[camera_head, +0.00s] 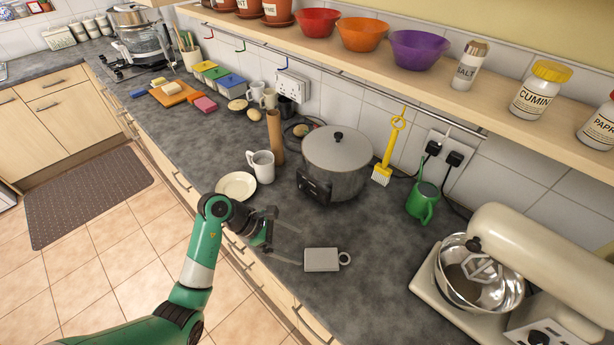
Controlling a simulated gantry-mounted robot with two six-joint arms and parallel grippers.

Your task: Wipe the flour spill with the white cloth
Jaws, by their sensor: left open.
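No flour spill and no cloth that I can make out for certain shows in the head view. A light grey, roughly rectangular item with a ring-shaped loop (321,260) lies on the dark worktop near its front edge. It looks like a mug on its side, but I cannot tell. My left gripper (300,249) is open and empty, its thin fingers pointing right, just left of this item. My right gripper is not in view.
A white plate (236,186), a white mug (263,167) and a large grey pot (337,165) stand behind my left gripper. A green watering can (422,204) and a stand mixer (520,255) are to the right.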

